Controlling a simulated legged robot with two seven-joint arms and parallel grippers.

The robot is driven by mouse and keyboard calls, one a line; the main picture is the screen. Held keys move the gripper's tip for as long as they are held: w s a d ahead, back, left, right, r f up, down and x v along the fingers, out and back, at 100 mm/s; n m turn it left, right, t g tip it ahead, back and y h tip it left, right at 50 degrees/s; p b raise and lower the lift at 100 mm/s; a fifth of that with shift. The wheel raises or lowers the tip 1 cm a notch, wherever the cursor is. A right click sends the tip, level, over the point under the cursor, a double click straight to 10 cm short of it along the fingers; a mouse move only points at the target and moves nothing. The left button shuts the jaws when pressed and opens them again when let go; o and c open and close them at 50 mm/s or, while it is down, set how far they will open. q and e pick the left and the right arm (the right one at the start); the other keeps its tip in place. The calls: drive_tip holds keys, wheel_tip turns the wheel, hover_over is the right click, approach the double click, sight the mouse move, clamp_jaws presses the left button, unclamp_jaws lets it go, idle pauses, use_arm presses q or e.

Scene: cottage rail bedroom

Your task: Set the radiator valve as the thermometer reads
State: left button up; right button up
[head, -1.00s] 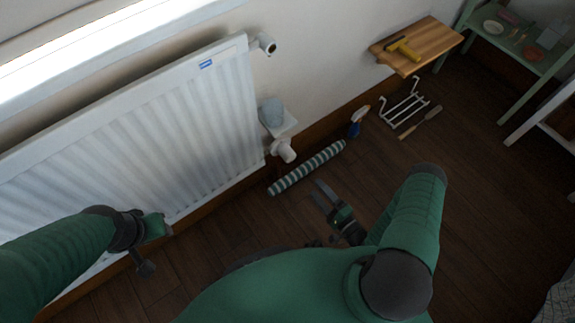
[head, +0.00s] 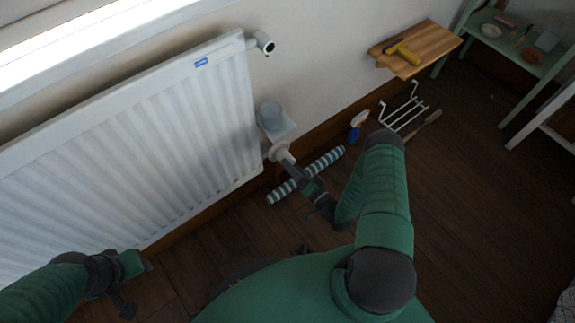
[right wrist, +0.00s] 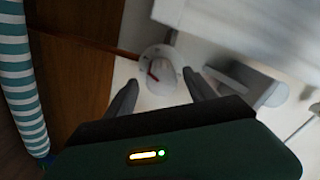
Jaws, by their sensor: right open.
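The white radiator (head: 140,150) hangs on the wall at the left. Its lower valve (head: 279,149) sticks out at the bottom right corner. In the right wrist view the valve head (right wrist: 158,68) faces me as a round white dial with a red mark and small dark marks around it. My right gripper (head: 290,163) is open at the valve, its fingers on either side of the dial's near edge in the wrist view; I cannot tell whether they touch it. My left gripper (head: 138,278) is low at the left, its jaws unclear. I cannot make out a thermometer.
A small white shelf with a blue-grey cup (head: 270,114) sits just above the valve. A striped roll (head: 325,163) lies on the floor by the wall.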

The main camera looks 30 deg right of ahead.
drive_tip(key=shift+w+a+b, duration=0.1)
drive_tip(key=shift+w+b, duration=0.2)
drive_tip(key=shift+w, duration=1.2)
drive_tip(key=shift+c, duration=0.4)
